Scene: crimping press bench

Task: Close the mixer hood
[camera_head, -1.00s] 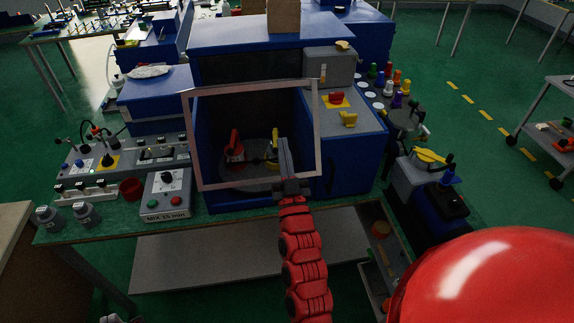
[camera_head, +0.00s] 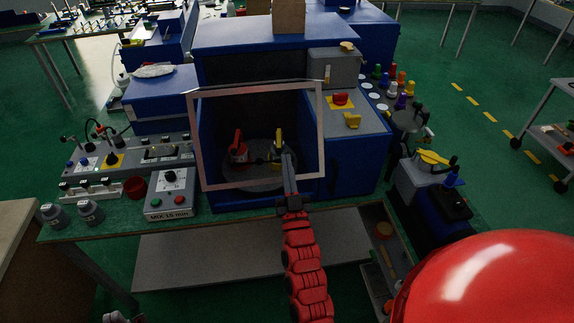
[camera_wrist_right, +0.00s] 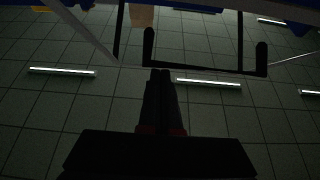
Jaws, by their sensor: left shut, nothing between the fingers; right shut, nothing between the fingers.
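The mixer is a blue cabinet with an open-fronted chamber (camera_head: 210,130). Its hood (camera_head: 321,130) shows as a pale rectangular frame in front of the chamber, and I see through it to a round bowl (camera_head: 262,180) with red and yellow parts. My right gripper (camera_head: 287,160) is shut and empty, its fingers pointing up at the hood's lower right part. I cannot tell whether it touches the frame. In the right wrist view the shut fingers (camera_wrist_right: 160,76) point toward a dark U-shaped bar (camera_wrist_right: 210,69). My left gripper (camera_head: 118,317) shows only partly at the bottom left edge.
A control box (camera_head: 172,194) with a knob and buttons stands left of the chamber. A red cup (camera_head: 135,187) and grey jars (camera_head: 90,211) stand further left.

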